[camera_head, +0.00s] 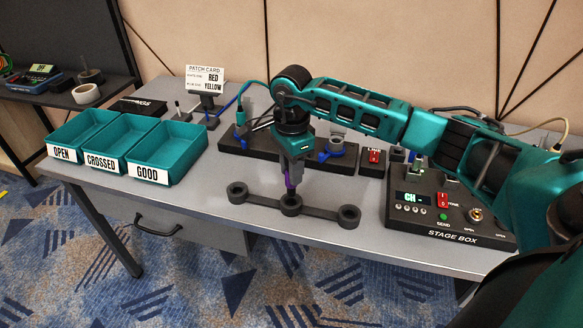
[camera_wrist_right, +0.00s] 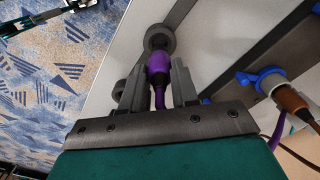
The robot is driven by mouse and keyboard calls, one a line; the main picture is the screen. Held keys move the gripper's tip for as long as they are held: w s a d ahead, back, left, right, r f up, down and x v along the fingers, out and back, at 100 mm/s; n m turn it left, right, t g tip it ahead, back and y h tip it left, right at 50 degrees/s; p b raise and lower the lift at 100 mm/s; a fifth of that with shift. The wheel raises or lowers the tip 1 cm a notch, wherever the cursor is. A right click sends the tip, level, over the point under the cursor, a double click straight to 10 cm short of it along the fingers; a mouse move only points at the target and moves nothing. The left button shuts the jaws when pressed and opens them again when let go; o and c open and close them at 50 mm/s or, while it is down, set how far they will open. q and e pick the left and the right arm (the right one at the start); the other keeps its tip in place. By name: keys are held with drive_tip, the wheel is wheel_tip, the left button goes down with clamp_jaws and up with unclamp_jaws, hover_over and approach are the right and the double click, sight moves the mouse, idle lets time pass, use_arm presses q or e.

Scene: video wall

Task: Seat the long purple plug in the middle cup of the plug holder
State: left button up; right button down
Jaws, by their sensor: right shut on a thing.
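The dark grey plug holder (camera_head: 265,200) lies on the front part of the table, with three round cups on a bar. My right gripper (camera_head: 291,170) points straight down over the middle cup (camera_head: 291,206) and is shut on the long purple plug (camera_head: 291,186). The plug (camera_wrist_right: 159,66) is between the fingers (camera_wrist_right: 158,76) in the wrist view, its far end at the round cup (camera_wrist_right: 160,37). Whether its tip is inside the cup or just above it, I cannot tell. A purple cable trails from the plug.
The black stage box (camera_head: 450,212) stands to the right. A dark socket strip (camera_head: 262,148) with blue parts is behind the holder. Teal trays (camera_head: 182,145) marked OPEN, CROSSED and GOOD stand at the left. The table (camera_head: 205,195) between trays and holder is clear.

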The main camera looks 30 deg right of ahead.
drive_tip(key=shift+f+b, duration=0.3)
idle(0.6)
drive_tip(key=shift+f, duration=0.1)
drive_tip(key=shift+f+b, duration=0.4)
drive_tip(key=shift+f, duration=0.05)
drive_tip(key=shift+f, duration=0.1)
idle(0.4)
drive_tip(key=shift+f+b, duration=0.4)
drive_tip(key=shift+f, duration=0.15)
idle(0.3)
drive_tip(key=shift+f+b, duration=0.4)
drive_tip(key=shift+b, duration=0.1)
drive_tip(key=shift+f, duration=0.2)
drive_tip(key=shift+f+b, duration=0.3)
drive_tip(key=shift+b, duration=0.05)
